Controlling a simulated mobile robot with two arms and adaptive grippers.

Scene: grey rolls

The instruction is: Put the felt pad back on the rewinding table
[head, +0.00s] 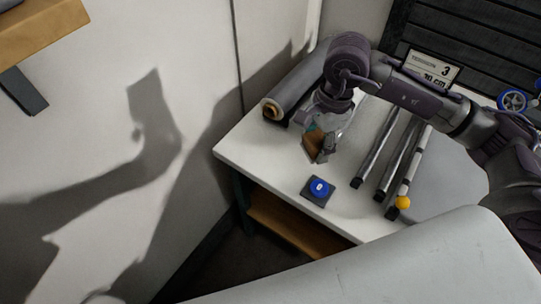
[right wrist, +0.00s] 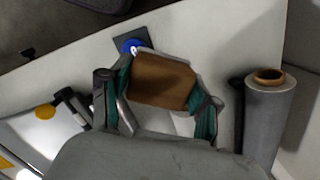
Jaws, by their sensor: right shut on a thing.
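The brown felt pad (head: 314,145) is in my right gripper (head: 320,146), over the white rewinding table (head: 255,143). In the right wrist view the pad (right wrist: 161,82) sits flat-faced between the two green-lined fingers of the gripper (right wrist: 158,98), which are shut on it. The white tabletop (right wrist: 200,40) shows behind it. I cannot tell how far the pad is above the table. My left gripper is not in view.
A blue button on a dark base (head: 319,188) sits near the table's front edge. A grey roll with a brown core (head: 292,88) lies at the back left. Several bars (head: 377,145) lie right of the gripper, one with a yellow knob (head: 402,202). A sign (head: 432,68) stands behind.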

